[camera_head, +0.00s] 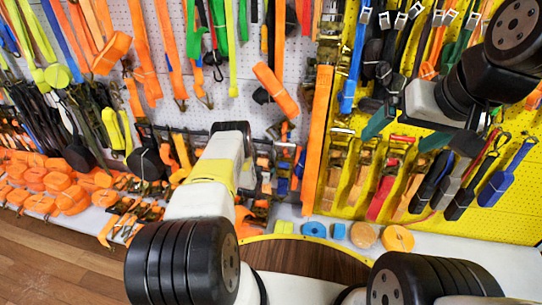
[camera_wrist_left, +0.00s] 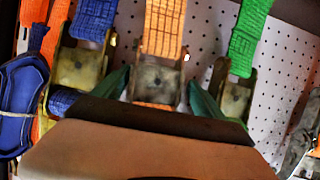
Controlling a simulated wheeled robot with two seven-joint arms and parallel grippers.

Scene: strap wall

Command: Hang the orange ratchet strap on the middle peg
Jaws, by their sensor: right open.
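In the left wrist view an orange strap (camera_wrist_left: 163,28) hangs with a metal ratchet buckle (camera_wrist_left: 155,78) at its lower end. My left gripper (camera_wrist_left: 158,92) has its teal fingers apart, one on each side of this buckle; contact is unclear. In the head view my left arm hides these fingers. Several orange straps hang on the wall there, including a long one (camera_head: 317,140); I cannot tell which is the task's strap. My right gripper (camera_head: 408,131) is open and empty before the yellow board. I cannot make out the middle peg.
A blue strap (camera_wrist_left: 93,20) and a green strap (camera_wrist_left: 250,35) hang close beside the orange one. The white pegboard (camera_wrist_left: 285,75) and yellow pegboard (camera_head: 500,220) are crowded with straps. Orange rolls (camera_head: 397,238) lie on the shelf below.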

